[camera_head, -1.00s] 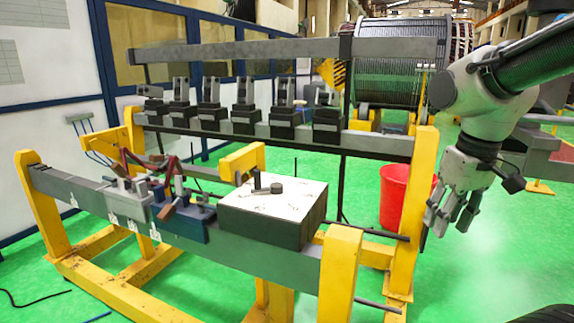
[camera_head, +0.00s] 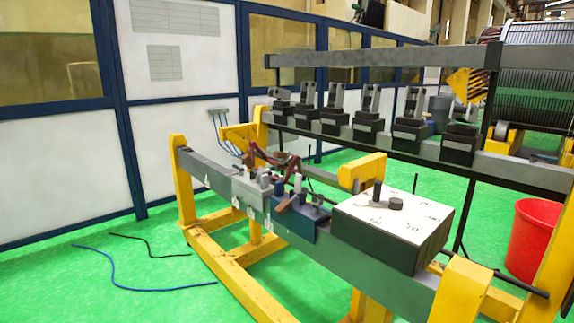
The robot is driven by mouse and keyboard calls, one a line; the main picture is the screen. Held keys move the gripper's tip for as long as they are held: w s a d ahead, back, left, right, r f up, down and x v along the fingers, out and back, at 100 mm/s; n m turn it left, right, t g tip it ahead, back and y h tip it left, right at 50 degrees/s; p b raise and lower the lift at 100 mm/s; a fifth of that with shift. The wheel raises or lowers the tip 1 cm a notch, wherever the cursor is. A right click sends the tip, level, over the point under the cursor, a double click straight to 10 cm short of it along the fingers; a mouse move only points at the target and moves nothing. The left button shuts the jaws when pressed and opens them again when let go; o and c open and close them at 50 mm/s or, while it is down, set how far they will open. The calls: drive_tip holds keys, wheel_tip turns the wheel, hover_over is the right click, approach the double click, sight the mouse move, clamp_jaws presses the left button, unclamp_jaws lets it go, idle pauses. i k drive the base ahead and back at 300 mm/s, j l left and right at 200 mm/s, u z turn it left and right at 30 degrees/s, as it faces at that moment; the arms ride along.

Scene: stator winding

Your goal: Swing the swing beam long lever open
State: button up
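A long grey beam (camera_head: 385,57) runs level along the top of the yellow frame, above a row of several black clamp blocks (camera_head: 368,115). Its right part passes behind a dark upright post. Lower down, red-handled levers (camera_head: 268,158) stand among grey and blue clamp blocks (camera_head: 300,218) on the front rail. I cannot tell for certain which of these parts is the swing beam long lever. My gripper is outside this view.
A white-topped box (camera_head: 392,222) with dark knobs sits on the front rail. A red bin (camera_head: 533,240) stands at the right. Blue and black cables (camera_head: 150,288) lie on the green floor at left.

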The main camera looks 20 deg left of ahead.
sight(284, 156)
drive_tip(key=i+j, duration=0.15)
drive_tip(key=j, duration=0.4)
drive_tip(key=i+j+u, duration=0.1)
drive_tip(key=j, duration=0.4)
drive_tip(key=i+j, duration=0.25)
drive_tip(key=j, duration=0.3)
drive_tip(key=i+j, duration=0.2)
drive_tip(key=j, duration=0.3)
drive_tip(key=i+j+u, duration=0.1)
drive_tip(key=j, duration=0.45)
drive_tip(key=i+j, duration=0.25)
drive_tip(key=j, duration=0.25)
drive_tip(key=i+j+u, duration=0.1)
drive_tip(key=j, duration=0.4)
drive_tip(key=i+j, duration=0.3)
drive_tip(key=j, duration=0.2)
